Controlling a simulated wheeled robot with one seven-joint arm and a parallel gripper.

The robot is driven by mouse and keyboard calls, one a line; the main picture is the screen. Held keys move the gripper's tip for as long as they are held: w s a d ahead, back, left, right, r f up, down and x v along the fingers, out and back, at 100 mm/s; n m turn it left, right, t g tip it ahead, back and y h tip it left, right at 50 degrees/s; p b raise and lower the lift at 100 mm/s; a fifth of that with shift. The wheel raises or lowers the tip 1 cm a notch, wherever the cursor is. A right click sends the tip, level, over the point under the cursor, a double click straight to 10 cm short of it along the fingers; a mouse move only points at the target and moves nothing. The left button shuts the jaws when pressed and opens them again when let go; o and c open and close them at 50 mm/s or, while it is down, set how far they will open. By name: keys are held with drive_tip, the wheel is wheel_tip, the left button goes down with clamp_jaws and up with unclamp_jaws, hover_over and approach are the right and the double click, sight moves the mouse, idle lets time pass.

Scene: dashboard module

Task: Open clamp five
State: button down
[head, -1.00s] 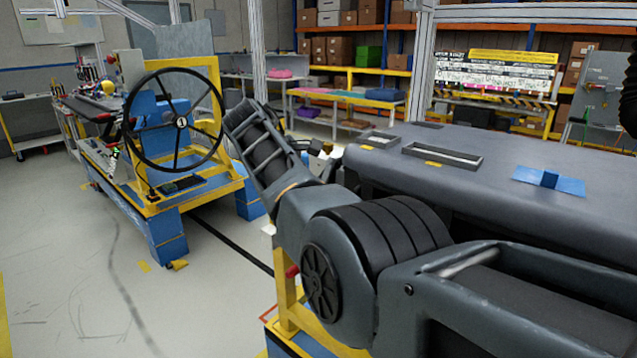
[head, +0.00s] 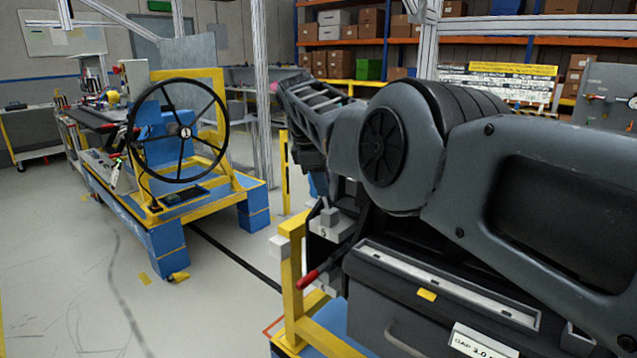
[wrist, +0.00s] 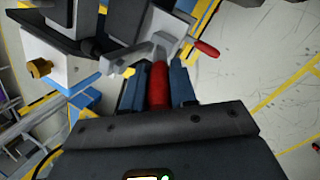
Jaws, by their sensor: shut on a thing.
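In the wrist view my gripper (wrist: 158,75) is shut on a red handle (wrist: 159,88), with a dark blue finger on each side of it. The handle joins a grey metal clamp (wrist: 145,50). A second red handle (wrist: 207,48) sticks out at the upper right, apart from my fingers. In the head view a grey block marked 5 (head: 323,232) sits on the yellow and blue stand. A red handle (head: 308,279) points down and left below it. My arm hides much of this area, and my fingers cannot be made out in the head view.
A dark grey body with a recessed tray (head: 450,285) and a label reading "clamp" (head: 482,345) stands at the lower right. A yellow post (head: 291,280) is close by. A blue and yellow cart with a black wheel (head: 178,132) stands left.

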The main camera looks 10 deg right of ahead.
drive_tip(key=shift+f, duration=0.1)
idle(0.4)
drive_tip(key=c, duration=0.9)
unclamp_jaws()
drive_tip(key=shift+d, duration=0.1)
drive_tip(key=shift+p+v, duration=0.35)
drive_tip(key=shift+v, duration=0.5)
drive_tip(key=v, duration=0.6)
